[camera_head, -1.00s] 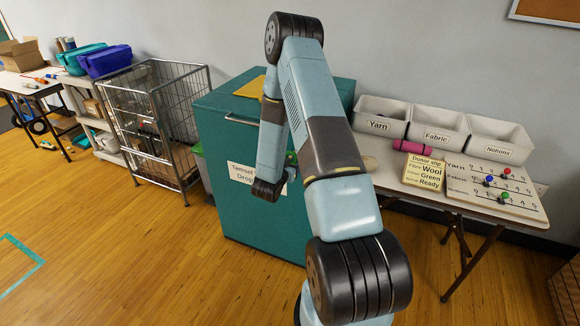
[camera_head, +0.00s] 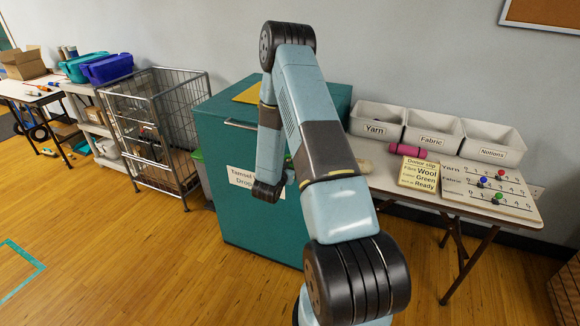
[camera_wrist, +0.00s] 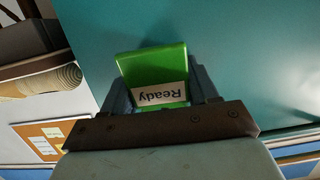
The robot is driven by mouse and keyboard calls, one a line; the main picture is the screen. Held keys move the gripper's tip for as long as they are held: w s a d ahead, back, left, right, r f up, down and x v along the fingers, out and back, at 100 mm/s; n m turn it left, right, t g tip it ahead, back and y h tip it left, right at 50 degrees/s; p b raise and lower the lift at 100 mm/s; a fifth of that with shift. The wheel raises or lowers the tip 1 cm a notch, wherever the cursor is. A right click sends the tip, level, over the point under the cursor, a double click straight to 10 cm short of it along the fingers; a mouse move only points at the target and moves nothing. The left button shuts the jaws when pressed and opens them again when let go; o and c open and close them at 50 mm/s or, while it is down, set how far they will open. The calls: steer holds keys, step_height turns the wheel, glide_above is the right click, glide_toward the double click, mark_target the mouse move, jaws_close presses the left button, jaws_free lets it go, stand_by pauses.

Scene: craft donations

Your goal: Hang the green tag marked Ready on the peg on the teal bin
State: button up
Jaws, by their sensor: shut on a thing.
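The green tag marked Ready (camera_wrist: 152,68) shows in the wrist view, held between the fingers of my gripper (camera_wrist: 162,88). Its label reads upside down there. The teal bin (camera_head: 238,205) stands in the middle of the head view, with a white sign on its front partly hidden by my arm. Its teal face (camera_wrist: 235,50) fills much of the wrist view behind the tag. My gripper and the tag are hidden behind my arm in the head view. I cannot make out the peg in either view.
A table right of the bin holds white trays (camera_head: 430,130), a pink roll (camera_head: 407,151), a donor slip (camera_head: 418,175) and a counter board (camera_head: 488,190). A wire cart (camera_head: 157,130) stands left of the bin. The wooden floor in front is clear.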

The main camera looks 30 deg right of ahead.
steer(key=shift+w+d+f, duration=0.1)
steer(key=shift+w+d, duration=0.15)
steer(key=shift+d, duration=0.6)
steer(key=o, duration=1.1)
steer(key=shift+w+a+f, duration=0.1)
steer(key=shift+f, duration=0.05)
steer(key=shift+a, duration=0.1)
steer(key=shift+s+a, duration=0.25)
steer(key=shift+s, duration=0.05)
steer(key=w+v, duration=0.1)
steer(key=v, duration=1.3)
steer(key=shift+s+a, duration=0.15)
steer(key=shift+a, duration=0.5)
